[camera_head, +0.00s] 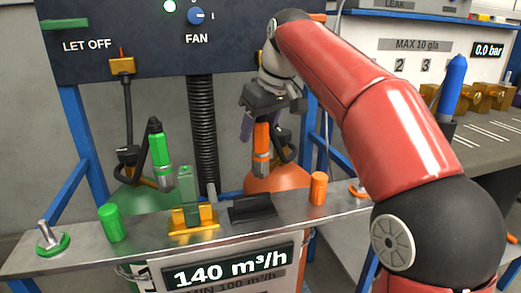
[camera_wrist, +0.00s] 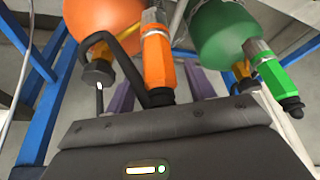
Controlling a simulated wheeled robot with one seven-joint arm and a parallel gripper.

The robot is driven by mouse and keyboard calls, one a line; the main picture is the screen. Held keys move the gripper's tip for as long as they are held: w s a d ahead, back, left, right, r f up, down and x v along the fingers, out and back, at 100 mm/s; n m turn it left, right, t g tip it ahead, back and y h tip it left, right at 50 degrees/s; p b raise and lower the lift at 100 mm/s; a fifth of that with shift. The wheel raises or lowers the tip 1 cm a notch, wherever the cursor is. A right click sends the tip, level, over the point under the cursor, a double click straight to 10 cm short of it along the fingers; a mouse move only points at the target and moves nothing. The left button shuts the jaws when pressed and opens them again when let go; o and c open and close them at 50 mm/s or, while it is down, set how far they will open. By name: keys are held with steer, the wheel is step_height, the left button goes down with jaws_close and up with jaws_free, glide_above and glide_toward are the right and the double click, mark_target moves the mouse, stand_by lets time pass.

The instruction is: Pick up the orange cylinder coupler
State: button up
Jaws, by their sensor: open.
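The orange cylinder coupler (camera_head: 261,141) hangs upright with a metal collar at its lower end, above the orange gas cylinder (camera_head: 279,178). In the wrist view the coupler (camera_wrist: 158,62) lies between my two purple fingers, and a black hose passes beside it. My gripper (camera_head: 262,132) is open and points down around the coupler's place in the head view. The wrist view shows its fingers (camera_wrist: 159,78) on either side of the coupler, with gaps. Contact cannot be told. The coupler's top end is hidden by the gripper body.
A green coupler (camera_head: 159,155) hangs to the left above a green cylinder (camera_head: 140,197). A metal shelf (camera_head: 75,247) in front carries a green cap (camera_head: 111,222), an orange cap (camera_head: 318,188) and holders. Blue frame posts stand at both sides. A ribbed hose (camera_head: 203,130) hangs between.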

steer(key=shift+w+a+f, duration=0.15)
steer(key=shift+f, duration=0.35)
jaws_close()
steer(key=shift+r, duration=0.1)
step_height(320, 180, up, 8)
steer(key=p, duration=0.3)
steer(key=shift+r+p, duration=0.1)
steer(key=shift+p, duration=0.3)
steer(key=shift+r, duration=0.8)
